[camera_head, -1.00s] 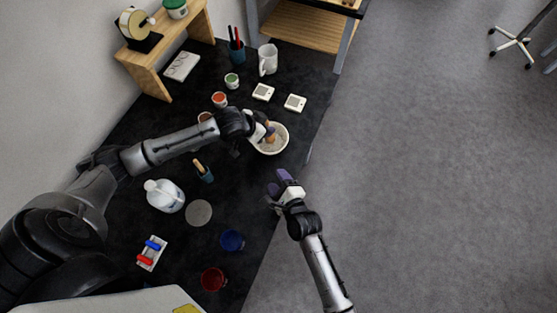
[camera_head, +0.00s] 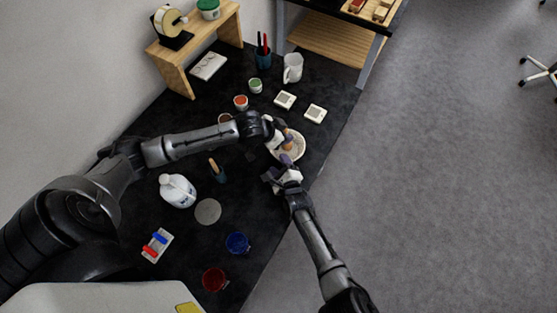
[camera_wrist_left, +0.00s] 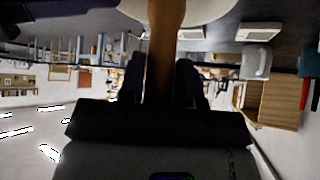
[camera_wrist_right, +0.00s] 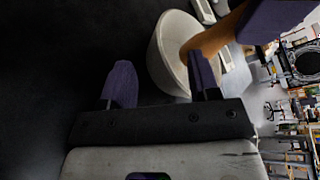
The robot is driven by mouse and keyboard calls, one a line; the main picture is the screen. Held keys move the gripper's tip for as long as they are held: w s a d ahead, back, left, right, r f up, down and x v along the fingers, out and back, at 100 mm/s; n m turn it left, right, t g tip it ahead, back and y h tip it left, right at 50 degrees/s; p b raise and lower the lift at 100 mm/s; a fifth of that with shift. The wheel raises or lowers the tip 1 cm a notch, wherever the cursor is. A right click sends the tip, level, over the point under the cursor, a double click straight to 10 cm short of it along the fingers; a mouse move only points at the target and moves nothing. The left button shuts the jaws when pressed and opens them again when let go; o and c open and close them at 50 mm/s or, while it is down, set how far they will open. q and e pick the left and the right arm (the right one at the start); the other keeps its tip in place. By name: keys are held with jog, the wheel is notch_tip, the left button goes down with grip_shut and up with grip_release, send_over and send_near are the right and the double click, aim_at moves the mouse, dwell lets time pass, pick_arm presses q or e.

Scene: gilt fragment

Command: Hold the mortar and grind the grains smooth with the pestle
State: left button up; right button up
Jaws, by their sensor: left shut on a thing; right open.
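The pale mortar (camera_head: 300,152) stands upright on the dark table near its right edge. The wooden pestle (camera_head: 288,145) has its lower end in the bowl, as the right wrist view shows (camera_wrist_right: 215,38). My left gripper (camera_head: 279,137) is shut on the pestle, which runs between its fingers in the left wrist view (camera_wrist_left: 163,45). My right gripper (camera_head: 277,169) is open at the near side of the mortar. In the right wrist view its fingers lie to either side of the mortar wall (camera_wrist_right: 165,60); contact cannot be told. The grains cannot be made out.
Two small white devices (camera_head: 285,99) (camera_head: 315,113), a white mug (camera_head: 292,68) and small paint pots (camera_head: 240,102) stand beyond the mortar. A white jug (camera_head: 177,190), a grey disc (camera_head: 208,211) and a blue cup (camera_head: 238,243) are nearer. Open floor lies right of the table.

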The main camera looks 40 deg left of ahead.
jog(key=shift+w+a+f, duration=0.15)
jog(key=shift+w+a, duration=0.05)
jog(key=shift+a, duration=0.3)
jog(key=shift+w+a, duration=0.25)
jog(key=shift+f, duration=0.1)
grip_shut()
dwell(0.3)
jog(key=shift+a+r, duration=0.15)
jog(key=shift+r, duration=0.05)
dwell(1.0)
